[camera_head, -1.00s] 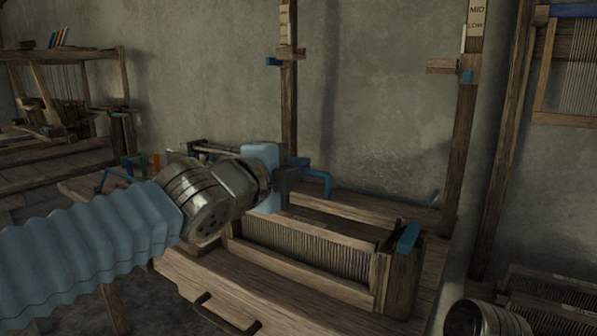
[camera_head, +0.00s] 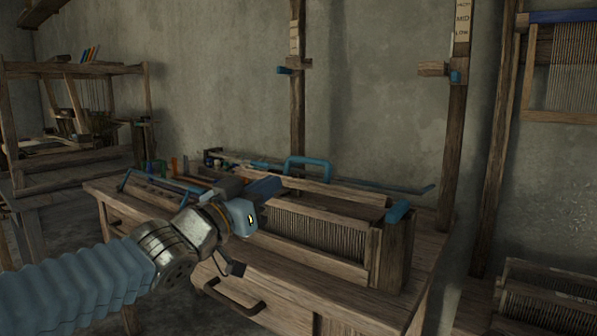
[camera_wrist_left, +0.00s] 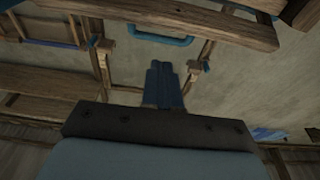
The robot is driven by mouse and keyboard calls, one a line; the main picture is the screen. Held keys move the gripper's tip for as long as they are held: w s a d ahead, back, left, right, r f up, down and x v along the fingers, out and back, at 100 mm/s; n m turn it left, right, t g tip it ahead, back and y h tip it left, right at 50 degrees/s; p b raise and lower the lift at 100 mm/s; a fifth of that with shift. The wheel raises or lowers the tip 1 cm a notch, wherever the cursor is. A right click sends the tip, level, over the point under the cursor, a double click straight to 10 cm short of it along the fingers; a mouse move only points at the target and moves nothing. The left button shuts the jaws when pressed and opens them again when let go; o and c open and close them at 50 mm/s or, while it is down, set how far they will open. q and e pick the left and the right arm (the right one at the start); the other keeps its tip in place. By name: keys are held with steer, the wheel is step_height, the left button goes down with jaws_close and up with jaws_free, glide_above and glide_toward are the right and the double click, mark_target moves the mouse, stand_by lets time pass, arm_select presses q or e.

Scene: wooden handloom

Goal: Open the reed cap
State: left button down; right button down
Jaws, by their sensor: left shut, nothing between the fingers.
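The reed cap (camera_head: 335,189) is a long wooden bar on the loom bench, just behind and above the slatted reed (camera_head: 315,228). A blue U-shaped handle (camera_head: 307,163) stands up from it. My left gripper (camera_head: 272,184) is in front of the bar, left of the handle, with its blue fingers together and empty. In the left wrist view the fingers (camera_wrist_left: 165,70) point toward the handle (camera_wrist_left: 160,38), with a visible gap between them. The gripper hides part of the left end of the reed frame. My right gripper is out of view.
A blue block (camera_head: 398,211) tops the right end post. Two wooden uprights (camera_head: 297,100) rise behind the bench. Small coloured items (camera_head: 165,167) and a blue-handled bar (camera_head: 150,186) lie at the bench's left. A drawer handle (camera_head: 236,299) juts out in front.

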mark_target(307, 161)
arm_select(q)
steer(key=x, duration=0.9)
steer(key=shift+w+d, duration=0.1)
steer(key=shift+w, duration=0.05)
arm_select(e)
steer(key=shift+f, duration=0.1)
arm_select(q)
steer(key=shift+r, duration=0.1)
